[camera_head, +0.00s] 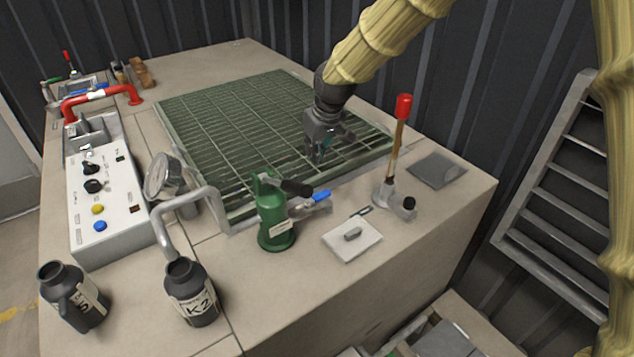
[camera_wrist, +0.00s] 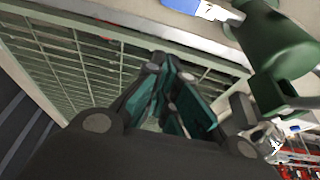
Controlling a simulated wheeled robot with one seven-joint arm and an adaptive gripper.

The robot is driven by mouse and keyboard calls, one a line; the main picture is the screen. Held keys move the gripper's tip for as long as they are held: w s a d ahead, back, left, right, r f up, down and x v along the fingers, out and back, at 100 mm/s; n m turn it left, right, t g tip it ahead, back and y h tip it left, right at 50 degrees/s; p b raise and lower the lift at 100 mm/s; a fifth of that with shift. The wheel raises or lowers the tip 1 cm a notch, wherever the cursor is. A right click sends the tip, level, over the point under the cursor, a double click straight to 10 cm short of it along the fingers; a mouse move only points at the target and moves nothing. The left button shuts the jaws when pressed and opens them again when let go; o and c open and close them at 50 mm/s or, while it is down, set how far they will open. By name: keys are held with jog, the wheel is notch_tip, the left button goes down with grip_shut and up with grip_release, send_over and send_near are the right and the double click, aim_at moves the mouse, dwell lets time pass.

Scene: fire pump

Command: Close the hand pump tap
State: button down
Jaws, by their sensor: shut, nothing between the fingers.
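A tap with a blue handle (camera_head: 320,197) sits on a short metal fitting at the right side of a green pump body (camera_head: 275,215). The blue handle points right and appears roughly in line with the fitting. In the wrist view, part of the blue handle (camera_wrist: 207,10) shows at the top edge, left of the green body (camera_wrist: 280,45). My gripper (camera_head: 318,157) points down above the green grating, behind and apart from the tap. Its fingers (camera_wrist: 168,82) are shut and empty.
A lever with a red knob (camera_head: 403,106) stands upright right of the tap. A white plate (camera_head: 352,240) lies in front. The grating (camera_head: 225,120) is clear around my gripper.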

aim_at(318, 197)
jog(key=shift+a+f, duration=0.1)
jog(key=p+x, duration=0.2)
jog(key=x, duration=0.8)
jog(key=shift+s+d+p, duration=0.25)
jog(key=shift+s+d, duration=0.35)
jog(key=shift+s, duration=0.25)
jog(key=shift+s+d+p, duration=0.2)
jog(key=shift+s+d, duration=0.4)
jog(key=shift+s, duration=0.2)
jog(key=shift+d, duration=0.1)
